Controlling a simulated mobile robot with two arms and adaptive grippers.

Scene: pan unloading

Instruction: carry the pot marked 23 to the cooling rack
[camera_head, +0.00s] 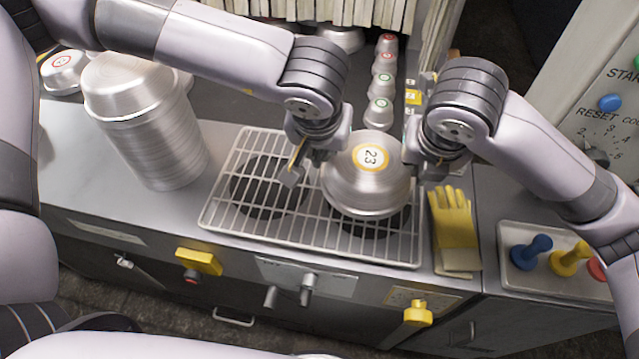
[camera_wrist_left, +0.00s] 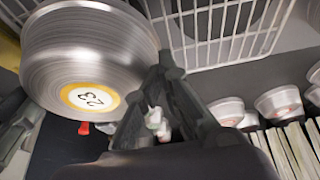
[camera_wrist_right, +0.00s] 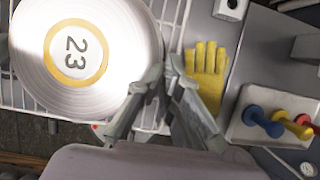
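The pot marked 23 (camera_head: 356,189) is a round silver metal pot with a yellow-ringed label on its top face. It is over the right half of the wire cooling rack (camera_head: 232,195); I cannot tell if it touches the wires. My left gripper (camera_head: 300,168) is at the pot's left side, and its dark fingers (camera_wrist_left: 166,75) show close to the pot's edge. My right gripper (camera_head: 418,165) is at the pot's right side, with its fingers (camera_wrist_right: 166,75) beside the edge. The pot (camera_wrist_right: 110,45) partly hides the contact, so I cannot tell whether either grips it.
A tall stack of silver pans (camera_head: 160,140) stands left of the rack. Yellow gloves (camera_head: 452,225) lie right of it, then a tray (camera_head: 510,265) with coloured knobs. Several small cups (camera_head: 380,112) stand behind. A control panel (camera_head: 600,90) is at the far right.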

